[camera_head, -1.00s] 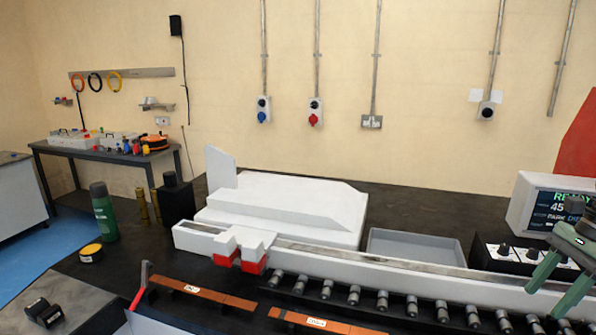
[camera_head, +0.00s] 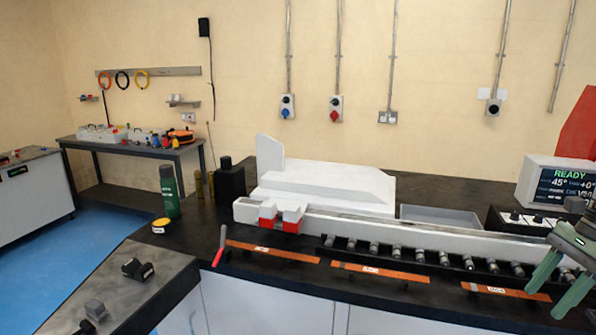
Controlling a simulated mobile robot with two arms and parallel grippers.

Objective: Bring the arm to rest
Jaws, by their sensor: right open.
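My right gripper (camera_head: 559,283) shows at the right edge of the head view. Its two green fingers are apart, with nothing seen between them. It is over the right end of the roller track (camera_head: 440,259), near the control box (camera_head: 520,220). The white bender (camera_head: 325,188) stands on the black bench, with red-tipped white jaws (camera_head: 281,217) at its left. Copper bars lie along the bench front: a left one (camera_head: 272,251), a middle one (camera_head: 381,272) and a right one (camera_head: 506,292). My left gripper is not in view.
A screen (camera_head: 562,185) reads READY and 45°. A grey tray (camera_head: 440,216) sits behind the track. A green bottle (camera_head: 169,192), yellow tape roll (camera_head: 160,225) and red-handled tool (camera_head: 219,247) are at the left. Blue floor (camera_head: 75,245) lies open beyond.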

